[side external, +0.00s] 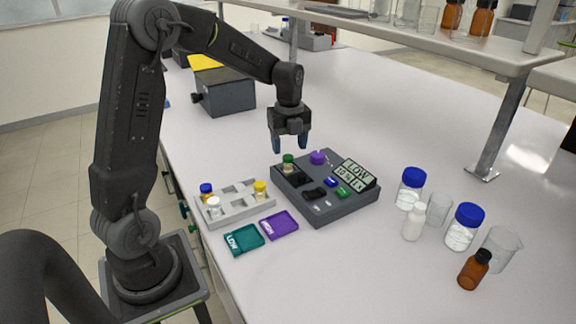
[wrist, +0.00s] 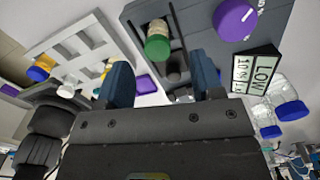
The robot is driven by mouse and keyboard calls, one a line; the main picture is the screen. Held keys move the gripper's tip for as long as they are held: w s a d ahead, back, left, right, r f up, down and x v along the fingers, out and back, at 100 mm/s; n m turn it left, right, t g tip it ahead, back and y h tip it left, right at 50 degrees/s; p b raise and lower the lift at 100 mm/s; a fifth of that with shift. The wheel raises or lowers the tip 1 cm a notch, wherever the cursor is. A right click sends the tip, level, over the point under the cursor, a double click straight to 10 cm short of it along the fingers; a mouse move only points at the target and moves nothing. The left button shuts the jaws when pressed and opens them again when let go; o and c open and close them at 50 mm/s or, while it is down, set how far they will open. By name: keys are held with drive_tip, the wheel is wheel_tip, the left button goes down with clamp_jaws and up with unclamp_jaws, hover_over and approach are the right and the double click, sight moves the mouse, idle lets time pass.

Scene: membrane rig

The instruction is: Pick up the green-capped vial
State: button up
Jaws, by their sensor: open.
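The green-capped vial (side external: 288,160) stands in a dark recess at the back left of the grey rig (side external: 337,208). In the wrist view the green-capped vial (wrist: 157,42) shows beyond the fingertips, roughly between them across the picture. My gripper (side external: 290,146) is open and empty, pointing down over the back of the rig, close above the vial. In the wrist view my gripper (wrist: 162,80) has its two blue fingers apart with nothing between them. I cannot tell the exact gap between fingertips and cap.
The rig carries a purple knob (side external: 318,157) and a display (side external: 355,174) reading LOW. A grey rack (side external: 236,207) holds blue-, white- and yellow-capped vials. Bottles and beakers stand right; a shelf (side external: 440,50) overhangs behind.

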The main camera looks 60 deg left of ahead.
sight(288, 156)
drive_tip(key=shift+s+f, duration=0.15)
drive_tip(key=shift+f, duration=2.5)
drive_tip(key=c, duration=1)
